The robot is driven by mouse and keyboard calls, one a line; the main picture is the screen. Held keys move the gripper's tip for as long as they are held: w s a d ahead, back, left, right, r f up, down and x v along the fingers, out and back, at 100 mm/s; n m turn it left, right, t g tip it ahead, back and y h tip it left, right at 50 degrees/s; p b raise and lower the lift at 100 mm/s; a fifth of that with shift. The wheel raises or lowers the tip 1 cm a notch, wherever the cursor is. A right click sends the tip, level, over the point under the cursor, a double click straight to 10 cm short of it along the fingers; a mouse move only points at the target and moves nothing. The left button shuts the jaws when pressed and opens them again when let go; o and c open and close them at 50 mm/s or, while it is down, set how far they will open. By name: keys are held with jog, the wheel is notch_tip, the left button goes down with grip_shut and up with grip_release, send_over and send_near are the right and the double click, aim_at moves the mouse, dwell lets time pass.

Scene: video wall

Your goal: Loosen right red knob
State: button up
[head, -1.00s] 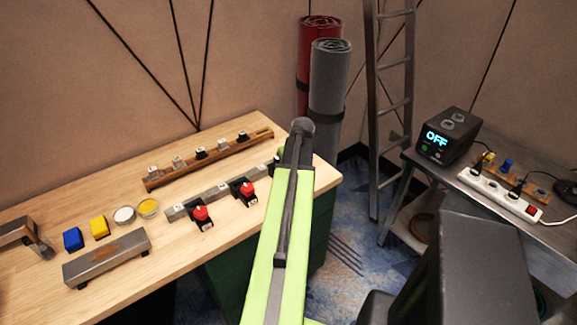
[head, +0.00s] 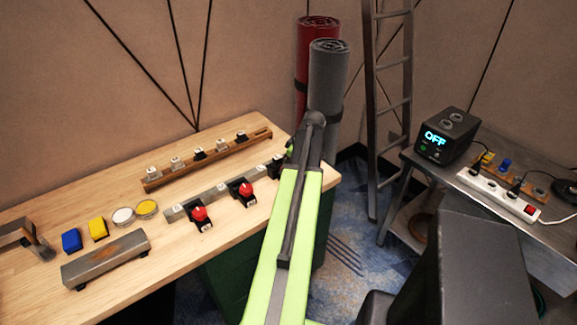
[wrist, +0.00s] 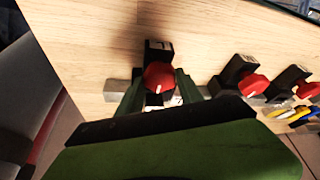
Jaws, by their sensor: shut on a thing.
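The right red knob (wrist: 158,76) sits on a small black block on the grey rail (wrist: 115,98) in the wrist view. My gripper (wrist: 159,84) has one green finger on each side of this knob and is shut on it. In the head view my arm hides this knob; only part of its black block (head: 277,166) shows. Two more red knobs show in the head view, a middle one (head: 246,188) and a left one (head: 199,213). In the wrist view they lie to the right of my gripper.
Behind the rail is a wooden strip (head: 215,158) with several switches. Blue (head: 72,239) and yellow (head: 98,228) buttons and a metal bar (head: 105,260) lie to the left. A ladder (head: 393,110) and a side table with a black box (head: 446,136) stand right.

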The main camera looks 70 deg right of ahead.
jog(key=shift+s, duration=0.15)
jog(key=o, duration=1.1)
jog(key=shift+c, duration=0.2)
jog(key=p+v, duration=1.6)
jog(key=v, duration=0.1)
jog(key=shift+r, duration=0.2)
jog(key=shift+s+d, duration=0.1)
